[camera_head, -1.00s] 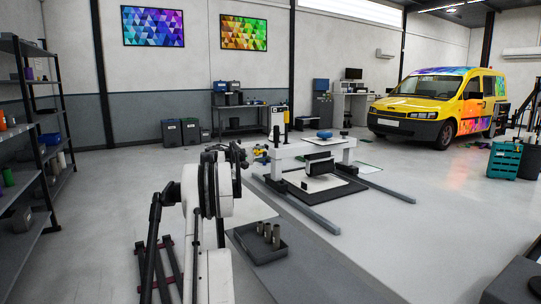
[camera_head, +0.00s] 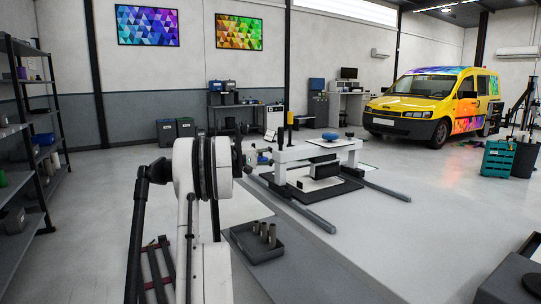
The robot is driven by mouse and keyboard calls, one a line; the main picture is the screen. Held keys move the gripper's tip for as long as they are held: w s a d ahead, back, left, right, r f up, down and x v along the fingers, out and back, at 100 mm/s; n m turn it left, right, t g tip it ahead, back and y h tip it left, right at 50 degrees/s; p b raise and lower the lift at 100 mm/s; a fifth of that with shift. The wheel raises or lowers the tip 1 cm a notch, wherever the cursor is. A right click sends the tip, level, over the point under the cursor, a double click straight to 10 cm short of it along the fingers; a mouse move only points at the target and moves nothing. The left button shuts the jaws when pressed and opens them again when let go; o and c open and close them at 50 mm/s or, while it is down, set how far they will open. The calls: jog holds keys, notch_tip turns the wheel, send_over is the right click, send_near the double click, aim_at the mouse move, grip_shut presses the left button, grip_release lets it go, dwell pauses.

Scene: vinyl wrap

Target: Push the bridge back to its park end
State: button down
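The white bridge (camera_head: 312,152) spans two dark grey rails (camera_head: 302,203) on the floor in the middle of the view. It stands toward the far end of the rails, with bare rail in front of it. A blue round knob (camera_head: 330,136) sits on its top, and a black and white block hangs under its beam. Below lies a dark mat (camera_head: 340,190) with a white sheet. My white arm rises in the foreground and hides the floor behind it. My gripper is mostly hidden behind the arm's round joint, close to the bridge's left end; its fingers cannot be made out.
A dark tray (camera_head: 258,243) with several grey cylinders stands on the grey strip before the bridge. Shelves (camera_head: 30,130) line the left side. A yellow van (camera_head: 432,105) and a teal crate (camera_head: 500,158) are at the right. Floor right of the rails is clear.

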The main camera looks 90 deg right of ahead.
jog(key=s+a, duration=0.5)
jog(key=a, duration=0.4)
jog(key=s+a+p, duration=0.1)
jog(key=s+a, duration=0.4)
jog(key=a, duration=0.5)
jog(key=shift+s+p, duration=0.2)
jog(key=shift+p, duration=0.1)
jog(key=w+d+p, duration=0.1)
jog(key=w+p, duration=0.1)
jog(key=w, duration=0.9)
jog(key=shift+w+d, duration=0.2)
jog(key=shift+w, duration=0.2)
